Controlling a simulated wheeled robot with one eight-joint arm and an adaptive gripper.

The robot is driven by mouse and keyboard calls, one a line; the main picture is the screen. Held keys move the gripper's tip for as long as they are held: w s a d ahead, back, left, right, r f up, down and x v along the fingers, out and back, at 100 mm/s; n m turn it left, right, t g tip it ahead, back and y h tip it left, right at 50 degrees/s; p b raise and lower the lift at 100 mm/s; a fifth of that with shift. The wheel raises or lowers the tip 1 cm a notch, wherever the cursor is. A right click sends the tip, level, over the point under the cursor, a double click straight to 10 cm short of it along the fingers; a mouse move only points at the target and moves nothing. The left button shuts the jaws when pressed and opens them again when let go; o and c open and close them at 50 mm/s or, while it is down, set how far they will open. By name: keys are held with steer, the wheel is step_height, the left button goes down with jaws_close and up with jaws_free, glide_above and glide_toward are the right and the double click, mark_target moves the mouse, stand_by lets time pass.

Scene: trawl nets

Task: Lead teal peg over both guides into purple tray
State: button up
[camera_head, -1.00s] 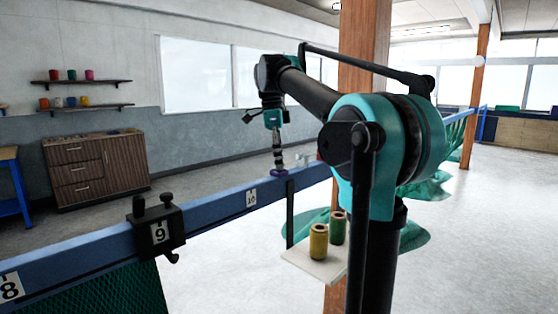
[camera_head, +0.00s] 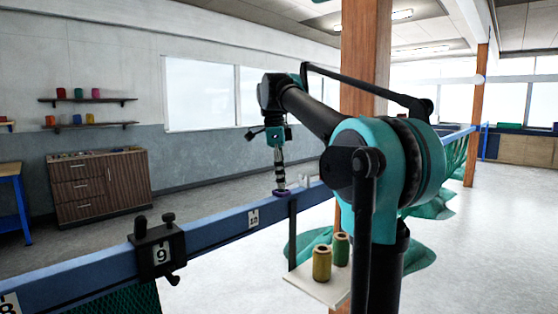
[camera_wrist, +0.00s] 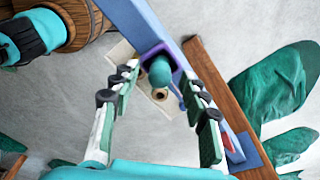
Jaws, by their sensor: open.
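The teal peg (camera_wrist: 159,72) stands in the small purple tray (camera_wrist: 149,51) in the wrist view. The purple tray also shows on the blue rail in the head view (camera_head: 281,193). My gripper (camera_wrist: 160,77) is open, with one finger on each side of the peg and a gap on both sides. In the head view my gripper (camera_head: 280,184) points down just above the tray, and the peg cannot be made out there. A small pale fitting (camera_head: 309,182) sits on the rail just beyond the tray; I cannot tell whether it is a guide.
The blue rail (camera_head: 211,232) runs across the room, with a black clamp (camera_head: 158,250) numbered 9 at the near part. A pale shelf (camera_head: 311,286) below holds yellow and green spools. A wooden post (camera_head: 363,80) stands behind my arm. Green net lies on the floor.

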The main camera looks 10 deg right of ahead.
step_height(320, 180, up, 11)
steer(key=a, duration=0.1)
steer(key=shift+a+f, duration=0.15)
steer(key=shift+w, duration=0.1)
stand_by(0.3)
